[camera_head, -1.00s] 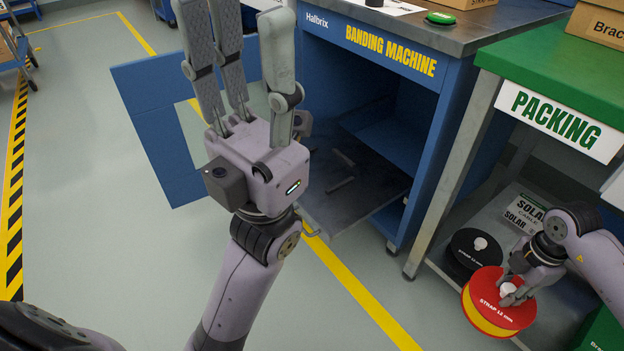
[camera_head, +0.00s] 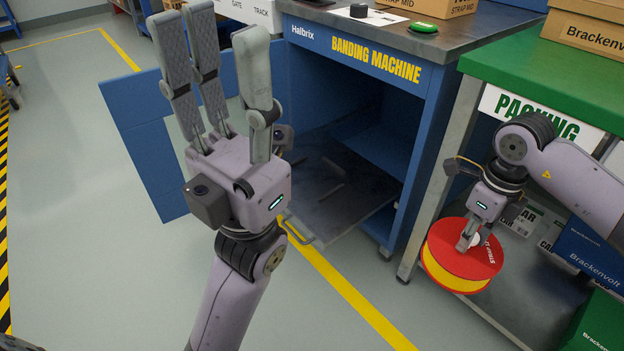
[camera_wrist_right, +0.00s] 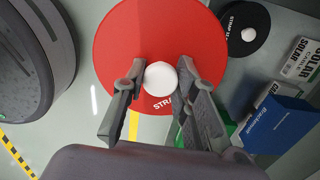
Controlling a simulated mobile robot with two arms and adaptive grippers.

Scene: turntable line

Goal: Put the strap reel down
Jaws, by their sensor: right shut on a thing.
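The strap reel (camera_head: 462,256) is a red disc with a yellow band around its side and a white knob in the middle. My right gripper (camera_head: 466,240) is shut on its knob and holds it in front of the packing bench's lower shelf, slightly tilted. In the right wrist view the red reel (camera_wrist_right: 120,50) fills the upper middle, with the white knob between the fingers of the gripper (camera_wrist_right: 158,90). My left gripper (camera_head: 215,70) is open and empty, its fingers pointing up, in front of the banding machine's open door.
The banding machine (camera_head: 365,55) has an open blue door (camera_head: 150,140) and an empty-looking lower bay. A black reel (camera_wrist_right: 240,30) lies on the lower shelf (camera_head: 520,290) of the packing bench (camera_head: 540,70), near boxes (camera_head: 590,250). The floor in front is clear.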

